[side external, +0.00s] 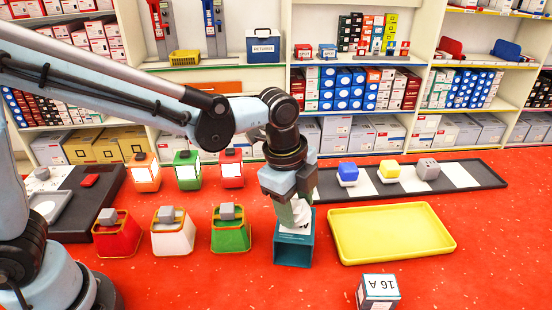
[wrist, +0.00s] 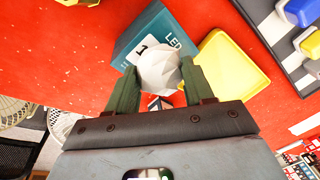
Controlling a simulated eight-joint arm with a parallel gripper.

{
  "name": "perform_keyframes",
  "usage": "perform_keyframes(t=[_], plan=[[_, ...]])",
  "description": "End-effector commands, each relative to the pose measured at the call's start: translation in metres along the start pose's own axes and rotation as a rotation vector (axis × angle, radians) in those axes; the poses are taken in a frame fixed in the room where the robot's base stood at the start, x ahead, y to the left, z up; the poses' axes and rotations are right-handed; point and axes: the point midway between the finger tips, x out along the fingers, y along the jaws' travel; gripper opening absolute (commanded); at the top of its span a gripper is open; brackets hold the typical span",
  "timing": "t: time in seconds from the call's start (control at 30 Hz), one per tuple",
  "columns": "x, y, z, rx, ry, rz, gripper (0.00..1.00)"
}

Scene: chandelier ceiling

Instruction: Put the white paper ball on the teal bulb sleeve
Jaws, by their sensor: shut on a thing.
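The white paper ball (wrist: 157,68) is faceted and sits between the two fingers of my gripper (wrist: 160,63) in the wrist view. My gripper is shut on it. In the side external view my gripper (side external: 296,203) points down over the teal bulb sleeve (side external: 293,252), and the ball (side external: 302,213) shows partly below the fingers. I cannot tell whether ball and sleeve touch.
A yellow tray (side external: 392,257) stands close to the sleeve's right. Shelves fill the back.

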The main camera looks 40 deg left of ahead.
Motion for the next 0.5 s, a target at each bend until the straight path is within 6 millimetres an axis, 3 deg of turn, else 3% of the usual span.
perform_keyframes(t=[0.07,0.1,0.23,0.5], plan=[[0.0023,0.0001,0.0001,0.000,0.000,0.000,0.24],[0.0021,0.0001,0.0001,0.000,0.000,0.000,0.56],[0.0019,0.0002,0.0001,0.000,0.000,0.000,0.76],[0.0017,0.0002,0.0001,0.000,0.000,0.000,0.78]])
